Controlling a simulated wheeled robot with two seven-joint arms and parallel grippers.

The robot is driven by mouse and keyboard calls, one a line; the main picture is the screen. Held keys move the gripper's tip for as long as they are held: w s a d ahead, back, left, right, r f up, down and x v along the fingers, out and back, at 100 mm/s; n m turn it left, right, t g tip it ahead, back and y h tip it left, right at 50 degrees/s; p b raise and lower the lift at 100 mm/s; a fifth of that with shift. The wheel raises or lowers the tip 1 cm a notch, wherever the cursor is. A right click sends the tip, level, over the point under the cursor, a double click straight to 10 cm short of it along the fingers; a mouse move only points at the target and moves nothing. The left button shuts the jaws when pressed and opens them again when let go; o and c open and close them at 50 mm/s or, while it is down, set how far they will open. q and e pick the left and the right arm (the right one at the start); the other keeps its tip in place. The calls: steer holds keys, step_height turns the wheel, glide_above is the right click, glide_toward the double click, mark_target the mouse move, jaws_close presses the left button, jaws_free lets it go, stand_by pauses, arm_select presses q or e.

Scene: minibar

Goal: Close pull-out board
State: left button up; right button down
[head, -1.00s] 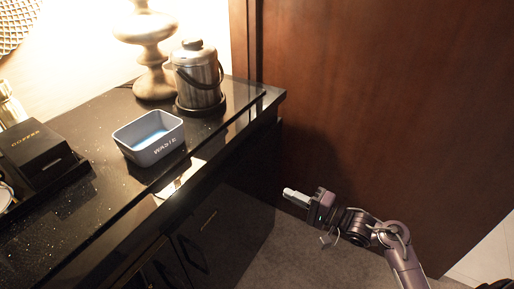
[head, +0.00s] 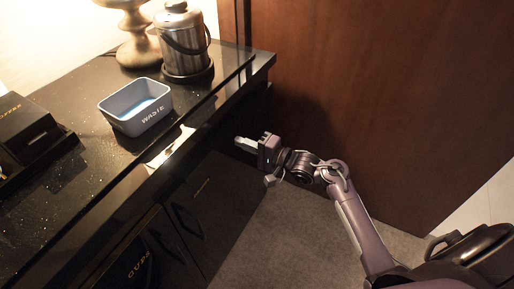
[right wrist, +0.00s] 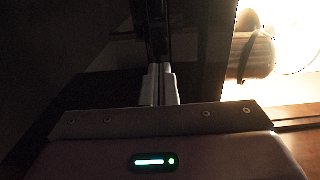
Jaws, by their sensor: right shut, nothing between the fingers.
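The pull-out board (head: 204,113) appears as a glossy dark strip along the front of the black counter, sticking out past the counter top's edge. How far it is out is hard to tell. My right gripper (head: 238,142) is shut and empty. It is in front of the cabinet near the counter's right end, lower in the picture than the board's front edge. In the right wrist view its two pale fingers (right wrist: 160,85) are together, pointing at a dark edge; contact cannot be told. My left gripper is not in view.
On the black counter (head: 75,105) stand a grey waste bin (head: 135,112), a metal flask (head: 183,45), a lamp base (head: 137,40) and a black coffee box (head: 22,130). A brown wood panel (head: 370,90) rises at the right. The carpet (head: 280,235) before the cabinet is clear.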

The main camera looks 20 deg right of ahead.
mark_target(230, 137)
steer(key=shift+w+a, duration=0.15)
steer(key=shift+w, duration=0.1)
steer(key=x, duration=0.4)
steer(key=shift+w+a, duration=0.1)
steer(key=shift+r, duration=0.15)
steer(key=shift+r, duration=0.1)
